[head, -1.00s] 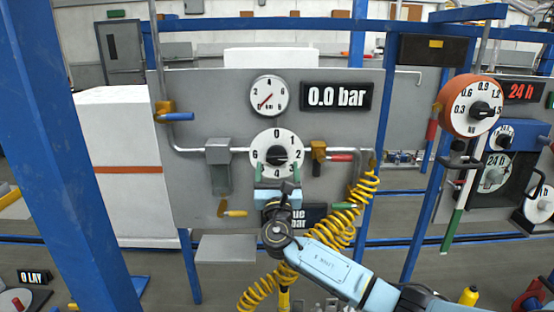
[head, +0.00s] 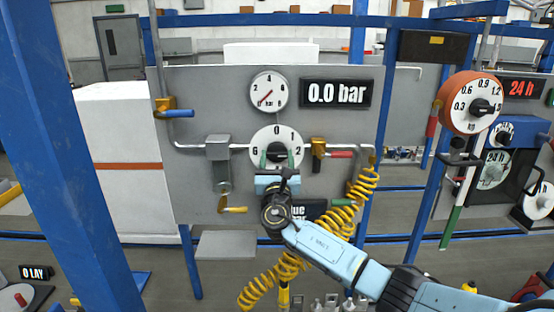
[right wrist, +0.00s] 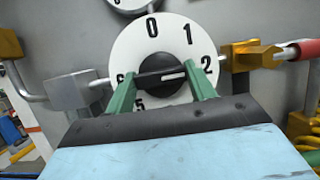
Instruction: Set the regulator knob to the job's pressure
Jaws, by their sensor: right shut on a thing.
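The regulator knob (right wrist: 155,70) is black with a white pointer line, in the middle of a white numbered dial (right wrist: 125,50). In the right wrist view the line points right, close to the 2. My right gripper (head: 278,158) has its green fingers on either side of the knob, shut on it; it also shows in the right wrist view (right wrist: 160,90). The dial's lower part is hidden by my gripper. Above it a round gauge (head: 269,91) has its red needle near 0, and the display (head: 337,94) reads 0.0 bar. My left gripper is out of view.
A yellow-handled valve (head: 233,210) is at lower left and a red-handled valve (head: 338,154) at right. A coiled yellow hose (head: 341,230) hangs beside my right arm. A dark sign (head: 310,211) ending in "bar" is partly hidden by my gripper.

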